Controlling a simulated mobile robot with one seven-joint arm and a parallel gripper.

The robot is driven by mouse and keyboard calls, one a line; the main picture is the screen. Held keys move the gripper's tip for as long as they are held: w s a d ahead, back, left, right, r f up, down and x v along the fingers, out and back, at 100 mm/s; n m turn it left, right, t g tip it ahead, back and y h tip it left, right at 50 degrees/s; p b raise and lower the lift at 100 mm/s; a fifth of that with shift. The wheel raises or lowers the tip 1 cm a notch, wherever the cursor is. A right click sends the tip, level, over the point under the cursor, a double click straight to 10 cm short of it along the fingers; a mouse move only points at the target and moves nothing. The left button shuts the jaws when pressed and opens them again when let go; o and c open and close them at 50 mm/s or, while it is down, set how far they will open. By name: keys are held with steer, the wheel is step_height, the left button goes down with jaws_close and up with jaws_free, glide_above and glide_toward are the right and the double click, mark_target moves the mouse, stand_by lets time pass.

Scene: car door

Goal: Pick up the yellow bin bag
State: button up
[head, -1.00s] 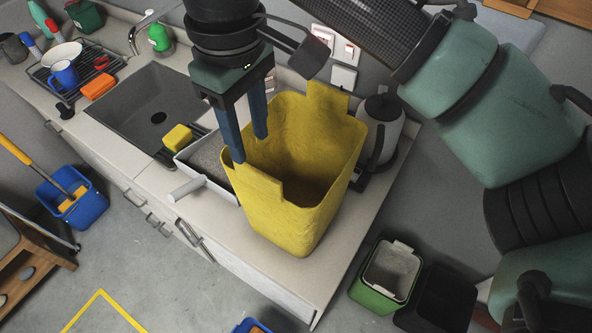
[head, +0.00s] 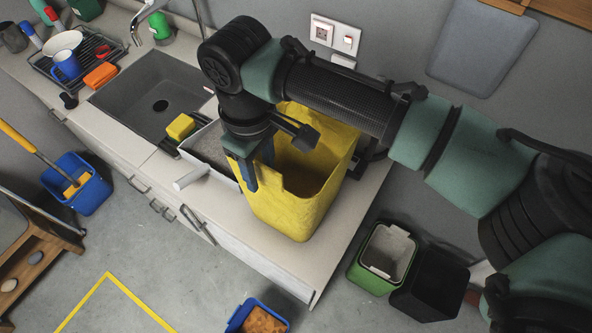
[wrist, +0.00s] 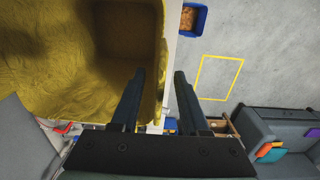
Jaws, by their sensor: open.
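The yellow bin bag (head: 298,205) stands upright and open-topped on the counter in the head view. It fills the upper left of the wrist view (wrist: 60,50), where I look down into it. My gripper (head: 260,174) is open, pointing down at the bag's left rim. In the wrist view my gripper (wrist: 160,73) has one finger over the inside of the bag and the other outside it, with the bag's side edge between them. I cannot tell whether either finger touches the bag.
A grey box (head: 207,146) stands close on the bag's left, with a yellow sponge (head: 180,126) and the sink (head: 150,98) beyond. A kettle, mostly hidden, is behind the bag. The counter (head: 285,268) ends just in front; a green bin (head: 366,275) stands on the floor.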

jaws_close()
stand_by(1.4)
